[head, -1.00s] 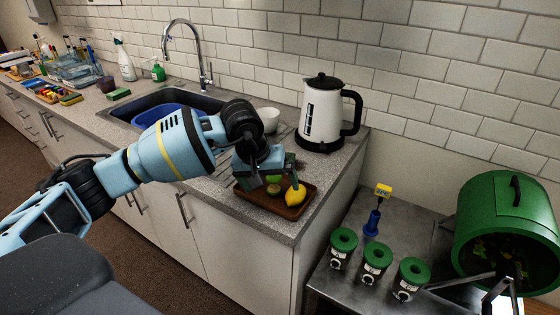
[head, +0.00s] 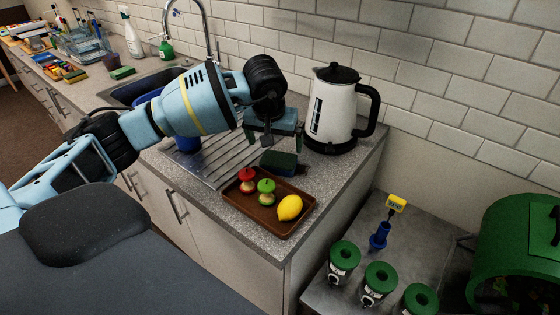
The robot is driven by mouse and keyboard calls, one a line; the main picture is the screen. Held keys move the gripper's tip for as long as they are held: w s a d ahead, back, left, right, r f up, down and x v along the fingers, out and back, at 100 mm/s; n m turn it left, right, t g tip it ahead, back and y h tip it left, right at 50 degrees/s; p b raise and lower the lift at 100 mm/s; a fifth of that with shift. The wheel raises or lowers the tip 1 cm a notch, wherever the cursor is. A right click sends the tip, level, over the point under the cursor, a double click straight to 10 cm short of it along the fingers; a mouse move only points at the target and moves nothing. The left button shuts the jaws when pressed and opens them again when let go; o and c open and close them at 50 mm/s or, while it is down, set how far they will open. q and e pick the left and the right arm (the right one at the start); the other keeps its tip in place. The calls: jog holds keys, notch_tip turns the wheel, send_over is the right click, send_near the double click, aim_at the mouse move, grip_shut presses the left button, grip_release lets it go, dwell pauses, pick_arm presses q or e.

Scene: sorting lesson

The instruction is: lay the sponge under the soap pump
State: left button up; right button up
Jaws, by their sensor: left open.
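A blue sponge with a green top (head: 279,162) lies on the counter just behind the brown tray. My left gripper (head: 272,141) is open and empty above it, pointing down, with a small gap between them. The green soap pump (head: 166,48) stands upright at the back of the counter, left of the tap. Another green sponge-like block (head: 122,73) lies on the counter left of the sink, in front of the soap pump. My right gripper is out of view.
The brown tray (head: 232,204) holds a lemon (head: 289,208) and two red and green items. A white kettle (head: 332,105) stands right of my gripper. The sink (head: 125,92), tap and a white spray bottle (head: 131,36) are at the left. My left arm crosses the drainboard.

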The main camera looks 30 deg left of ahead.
aim_at(279, 159)
pick_arm(q)
jog(key=shift+x, duration=1.05)
jog(key=shift+w+f, duration=0.2)
jog(key=shift+f, duration=0.25)
jog(key=x, duration=0.4)
jog(key=shift+w+f, duration=0.2)
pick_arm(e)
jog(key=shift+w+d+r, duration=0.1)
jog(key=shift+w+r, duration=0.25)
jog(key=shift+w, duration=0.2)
pick_arm(q)
jog(key=c, duration=0.9)
jog(key=shift+o, duration=0.2)
